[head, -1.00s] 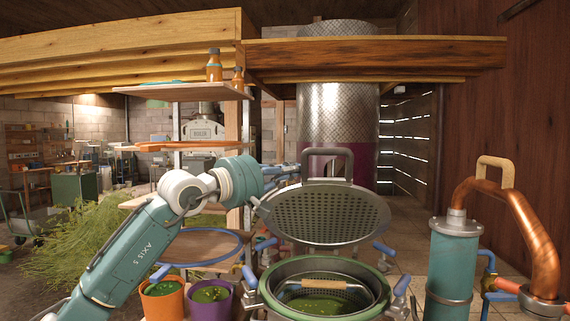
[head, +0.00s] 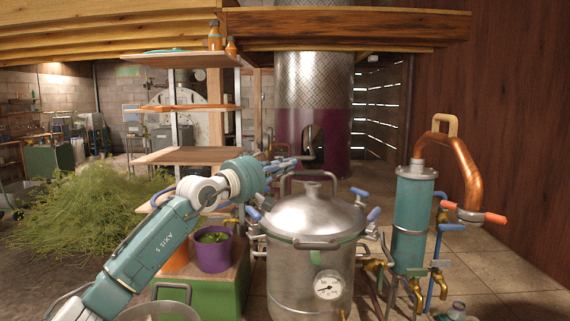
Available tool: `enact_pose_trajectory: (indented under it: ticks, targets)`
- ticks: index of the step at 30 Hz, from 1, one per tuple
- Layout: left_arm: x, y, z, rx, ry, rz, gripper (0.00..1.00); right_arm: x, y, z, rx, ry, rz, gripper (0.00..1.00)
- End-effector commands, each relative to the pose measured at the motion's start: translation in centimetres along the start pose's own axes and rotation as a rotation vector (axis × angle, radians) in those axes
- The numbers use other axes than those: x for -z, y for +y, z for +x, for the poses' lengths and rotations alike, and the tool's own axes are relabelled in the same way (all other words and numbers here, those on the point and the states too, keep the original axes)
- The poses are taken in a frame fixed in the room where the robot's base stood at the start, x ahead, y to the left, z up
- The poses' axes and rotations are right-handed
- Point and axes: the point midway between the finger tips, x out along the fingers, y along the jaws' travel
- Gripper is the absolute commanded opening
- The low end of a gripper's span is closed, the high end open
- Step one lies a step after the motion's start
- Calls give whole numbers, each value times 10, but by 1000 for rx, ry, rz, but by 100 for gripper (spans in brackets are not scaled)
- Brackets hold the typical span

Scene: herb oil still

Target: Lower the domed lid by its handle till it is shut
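The domed lid (head: 318,213) is a shiny steel dome lying over the steel pot (head: 295,280). Its edge looks level and appears to meet the pot's rim, where a strip of green shows at the front right. A grey lid handle (head: 317,244) juts out at the front edge. My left gripper (head: 291,163) is behind the lid, to the left of a metal arch (head: 308,180) and apart from the front handle. Its fingers are small and partly hidden, so I cannot tell whether they are open. My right gripper is not in view.
Blue-handled clamps (head: 373,214) stand around the pot. A purple pot (head: 213,252) stands on the green stand (head: 205,296) at left. A teal cylinder (head: 413,222) with a copper pipe (head: 462,172) stands close at right. A dial (head: 328,287) is on the pot's front.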

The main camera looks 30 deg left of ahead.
Motion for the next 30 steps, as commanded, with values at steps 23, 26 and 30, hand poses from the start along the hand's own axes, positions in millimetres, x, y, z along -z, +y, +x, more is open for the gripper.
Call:
enact_pose_trajectory:
  ticks: [23,26,30]
  targets:
    - [0,-3,-93,9,1,6,0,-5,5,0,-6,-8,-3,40]
    - [3,-3,-106,6,5,3,0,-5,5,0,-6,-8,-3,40]
    - [1,-2,-116,4,2,1,0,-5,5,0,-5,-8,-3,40]
